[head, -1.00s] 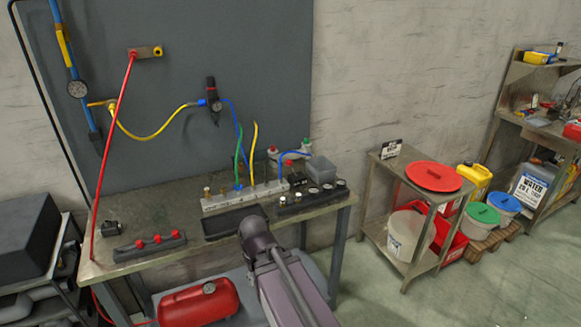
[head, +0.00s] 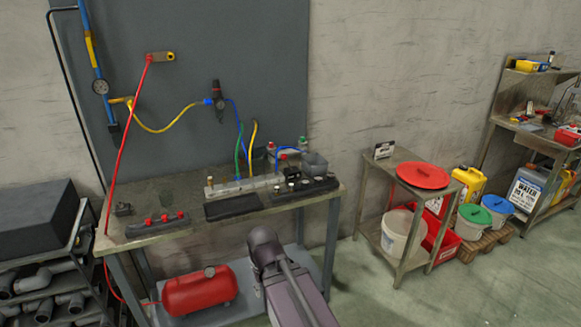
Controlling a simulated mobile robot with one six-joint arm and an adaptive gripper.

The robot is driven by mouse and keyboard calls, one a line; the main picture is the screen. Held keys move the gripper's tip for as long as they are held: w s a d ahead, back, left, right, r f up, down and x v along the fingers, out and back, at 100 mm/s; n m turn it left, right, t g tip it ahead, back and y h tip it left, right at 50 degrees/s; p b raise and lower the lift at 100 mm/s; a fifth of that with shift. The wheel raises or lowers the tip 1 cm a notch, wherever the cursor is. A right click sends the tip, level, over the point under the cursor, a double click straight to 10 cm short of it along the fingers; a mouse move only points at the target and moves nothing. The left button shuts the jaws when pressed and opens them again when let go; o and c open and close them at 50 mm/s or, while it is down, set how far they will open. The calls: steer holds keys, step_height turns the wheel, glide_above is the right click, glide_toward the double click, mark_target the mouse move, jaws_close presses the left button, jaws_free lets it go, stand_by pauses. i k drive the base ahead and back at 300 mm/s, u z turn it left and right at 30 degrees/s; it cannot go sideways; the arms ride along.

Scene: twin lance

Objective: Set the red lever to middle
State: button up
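No part stands out clearly as the red lever. A small red part (head: 283,157) sits at the back right of the workbench (head: 150,236), near a blue hose; it is too small to tell its shape or position. My arm shows at the bottom centre, in front of the bench. My gripper is not visible, so its state and what it may hold are hidden.
A grey manifold (head: 228,188) with hoses, a black tray (head: 232,206) and a dark bar of knobs (head: 305,190) are on the bench. A red tank (head: 198,290) is below. A cart (head: 399,237) with a red lid stands right. Floor between is clear.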

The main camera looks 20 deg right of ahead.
mark_target(284, 157)
steer(key=k, duration=0.1)
steer(key=z, duration=0.25)
steer(key=i, duration=1.25)
steer(key=u, duration=0.2)
